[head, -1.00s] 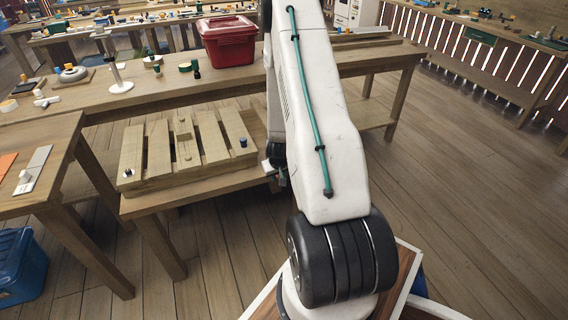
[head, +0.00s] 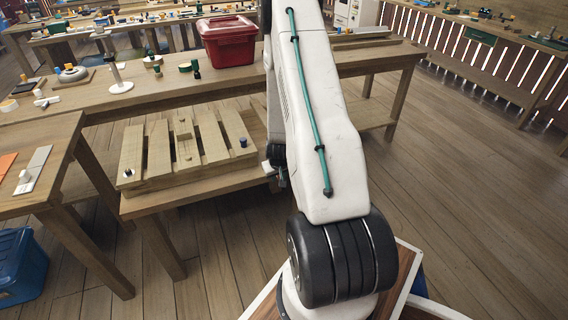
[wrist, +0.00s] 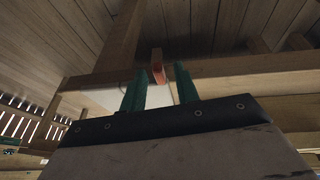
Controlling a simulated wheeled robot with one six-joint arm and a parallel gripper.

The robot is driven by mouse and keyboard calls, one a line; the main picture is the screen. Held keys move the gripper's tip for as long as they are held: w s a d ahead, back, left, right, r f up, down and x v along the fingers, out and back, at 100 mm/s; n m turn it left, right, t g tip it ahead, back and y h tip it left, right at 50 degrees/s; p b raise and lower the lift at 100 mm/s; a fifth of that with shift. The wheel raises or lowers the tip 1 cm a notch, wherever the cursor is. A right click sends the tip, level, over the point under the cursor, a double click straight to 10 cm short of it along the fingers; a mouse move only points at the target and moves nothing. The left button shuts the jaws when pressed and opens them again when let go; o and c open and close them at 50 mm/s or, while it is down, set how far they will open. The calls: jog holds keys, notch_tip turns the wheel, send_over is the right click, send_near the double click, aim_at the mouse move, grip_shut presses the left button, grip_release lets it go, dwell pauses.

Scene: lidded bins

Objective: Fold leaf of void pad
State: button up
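A flat grey-and-white plate (head: 38,165) with a small white knob (head: 25,176) lies on the left table, beside an orange piece (head: 6,163) cut by the picture edge. I cannot tell for certain that this is the void pad with its leaf. My gripper (wrist: 160,70) shows two green fingers standing apart in the wrist view. A reddish-orange end of something (wrist: 157,66) shows between the fingers, and I cannot tell how far off it is. In the head view my gripper is mostly hidden behind my arm, near the low slatted bench.
The low bench (head: 215,187) carries a slatted wooden rack (head: 160,150) with small pegs. A red lidded bin (head: 229,45) stands on the long table behind. A blue bin (head: 20,262) is on the floor at left. Floor to the right is clear.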

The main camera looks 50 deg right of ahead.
jog(key=shift+f, duration=0.9)
dwell(0.7)
dwell(0.6)
grip_shut()
jog(key=shift+r, duration=0.1)
jog(key=shift+r+t+y, duration=0.5)
jog(key=shift+r+y, duration=0.05)
jog(key=shift+y, duration=0.25)
jog(key=shift+o, duration=0.2)
grip_release()
jog(key=shift+s, duration=0.1)
